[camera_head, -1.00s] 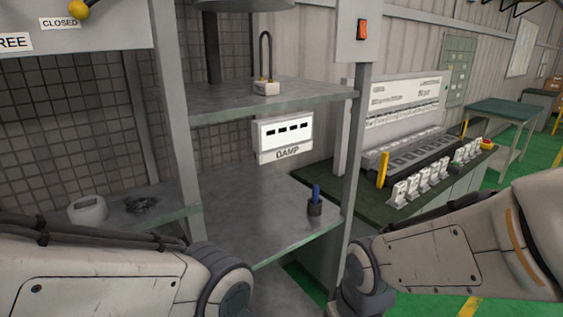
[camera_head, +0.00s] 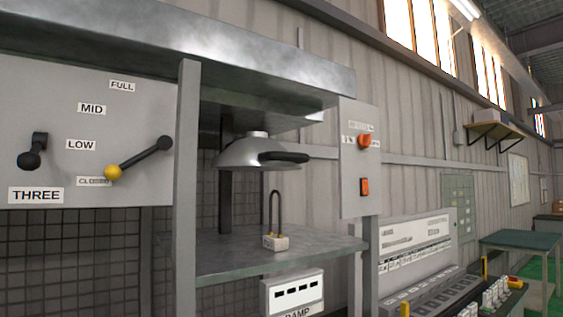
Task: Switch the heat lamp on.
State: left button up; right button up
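A grey metal dome (camera_head: 240,154) with a black handle hangs under the hood, above the shelf; it looks like the heat lamp. A grey control panel (camera_head: 349,185) is on the post to its right. The panel carries an orange-red rotary knob (camera_head: 366,141) with small labels I cannot read. Below it is an orange-red rocker switch (camera_head: 365,187); I cannot tell which way it is set. Neither of my grippers is in view.
On the left, a lever panel (camera_head: 60,115) has a black-knobbed lever and a yellow-knobbed lever (camera_head: 140,158). A padlock (camera_head: 275,240) stands on the shelf (camera_head: 220,264). A console (camera_head: 430,295) is at lower right.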

aim_at(366, 191)
jog(key=k, duration=1.35)
jog(key=z, duration=0.3)
jog(key=i, duration=0.35)
jog(key=z, duration=0.75)
jog(key=i, duration=1.2)
jog(key=u, duration=0.65)
jog(key=i, duration=0.35)
jog(key=u, duration=0.4)
